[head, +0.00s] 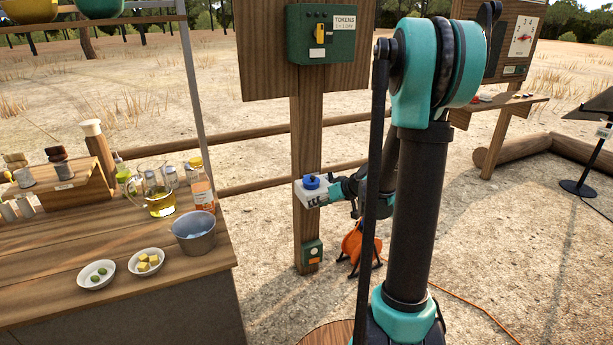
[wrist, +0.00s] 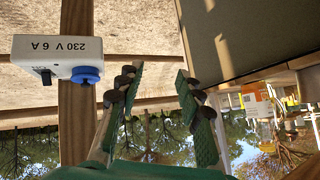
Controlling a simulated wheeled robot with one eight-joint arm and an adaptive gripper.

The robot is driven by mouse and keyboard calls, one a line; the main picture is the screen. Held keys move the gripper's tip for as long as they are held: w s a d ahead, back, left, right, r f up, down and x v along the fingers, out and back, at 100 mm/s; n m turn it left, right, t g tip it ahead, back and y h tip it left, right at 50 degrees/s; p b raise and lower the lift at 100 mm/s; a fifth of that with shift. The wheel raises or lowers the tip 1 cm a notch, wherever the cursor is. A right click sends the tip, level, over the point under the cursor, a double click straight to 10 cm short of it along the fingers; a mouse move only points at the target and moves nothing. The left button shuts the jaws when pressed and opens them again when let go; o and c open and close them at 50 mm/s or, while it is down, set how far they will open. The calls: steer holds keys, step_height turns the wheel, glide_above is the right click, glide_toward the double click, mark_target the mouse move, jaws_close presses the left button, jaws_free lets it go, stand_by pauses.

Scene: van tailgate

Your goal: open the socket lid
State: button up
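The socket is a white box (head: 309,196) on the wooden post, with a round blue lid (head: 311,181) on its upper side; the lid looks shut. In the wrist view, which is upside down, the box (wrist: 52,53) reads "230 V 6 A" and the blue lid (wrist: 86,75) is left of my fingers. My gripper (wrist: 160,74) is open with nothing between its fingers, and the lid is outside the gap. In the head view my gripper (head: 338,189) is just right of the box, small and partly hidden by my arm.
A green token box (head: 320,34) hangs above on the post (head: 308,130), and a small green box (head: 313,252) sits below. An orange cable reel (head: 357,243) stands on the ground to the right. A counter (head: 190,270) with bowls and bottles is at the left.

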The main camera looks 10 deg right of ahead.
steer(key=w+d+f+n+t+y, duration=0.1)
steer(key=w+d+t+y, duration=0.1)
steer(key=w, duration=0.5)
steer(key=w+d+f+n+t+y, duration=0.1)
steer(key=w+d+f, duration=0.1)
steer(key=w, duration=0.5)
steer(key=n+t+y, duration=0.2)
steer(key=t, duration=0.2)
glide_toward(306, 178)
steer(key=shift+m, duration=0.3)
steer(key=x, duration=0.3)
steer(key=r+x, duration=0.1)
steer(key=x, duration=0.2)
steer(key=r+x, duration=0.1)
steer(key=x, duration=0.2)
steer(key=shift+w+a+r, duration=0.15)
steer(key=shift+w+a, duration=0.05)
steer(key=shift+a, duration=0.05)
jaws_close()
